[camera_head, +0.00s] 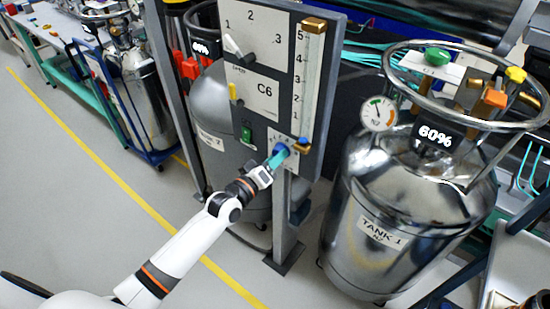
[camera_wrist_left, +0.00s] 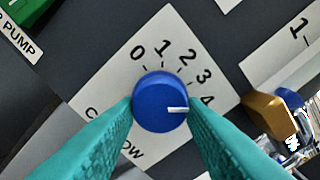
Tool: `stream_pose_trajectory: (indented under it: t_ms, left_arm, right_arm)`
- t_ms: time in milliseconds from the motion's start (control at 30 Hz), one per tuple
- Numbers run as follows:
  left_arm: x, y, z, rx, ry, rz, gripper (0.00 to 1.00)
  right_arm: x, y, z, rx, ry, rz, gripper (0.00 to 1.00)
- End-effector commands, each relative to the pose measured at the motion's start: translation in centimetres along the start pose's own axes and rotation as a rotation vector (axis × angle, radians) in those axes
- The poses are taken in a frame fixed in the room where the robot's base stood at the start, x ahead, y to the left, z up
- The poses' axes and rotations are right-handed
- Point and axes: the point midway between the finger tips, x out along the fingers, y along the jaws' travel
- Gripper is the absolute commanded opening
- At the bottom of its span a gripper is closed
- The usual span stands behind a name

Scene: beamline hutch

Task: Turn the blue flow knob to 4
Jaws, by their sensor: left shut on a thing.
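The blue flow knob (camera_wrist_left: 160,98) sits on a white dial plate (camera_wrist_left: 112,62) marked 0 to 4, on a dark grey panel. Its white pointer line points right in the left wrist view, close to the 4 and slightly below it. The 4 is partly covered by a finger. My left gripper (camera_head: 277,160) is shut on the knob, with one teal finger (camera_wrist_left: 100,140) on each side. In the head view the knob (camera_head: 281,149) shows just beyond the fingertips. My right gripper is not in view.
Above the knob, the panel (camera_head: 297,80) carries a selector lever (camera_head: 232,46), a green pump button (camera_head: 246,135) and a vertical scale tube (camera_head: 309,75) with brass ends. A steel tank (camera_head: 400,215) stands close on the right.

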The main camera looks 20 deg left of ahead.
Motion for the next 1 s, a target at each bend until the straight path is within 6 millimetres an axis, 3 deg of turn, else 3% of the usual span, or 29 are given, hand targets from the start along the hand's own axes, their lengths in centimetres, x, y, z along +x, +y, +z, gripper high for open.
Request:
stream_pose_trajectory:
  t_ms: [667, 700, 800, 833, 1000]
  left_arm:
    - [-0.04, 0.15, -0.18, 0.069, 0.004, 0.003, 0.14]
    - [-0.04, 0.15, -0.19, 0.068, 0.004, 0.003, 0.38]
    - [-0.03, 0.13, -0.17, 0.068, 0.004, 0.002, 0.55]
    - [-0.03, 0.12, -0.15, 0.068, 0.003, 0.002, 0.59]
    - [-0.01, 0.08, -0.08, 0.068, 0.002, 0.001, 0.59]
  right_arm:
    - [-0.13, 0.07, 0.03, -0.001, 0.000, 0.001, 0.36]
    - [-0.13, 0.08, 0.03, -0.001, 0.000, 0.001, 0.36]
    - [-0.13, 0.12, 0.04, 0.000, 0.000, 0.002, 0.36]
    - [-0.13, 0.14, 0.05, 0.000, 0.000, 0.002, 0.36]
    - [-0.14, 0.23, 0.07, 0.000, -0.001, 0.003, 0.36]
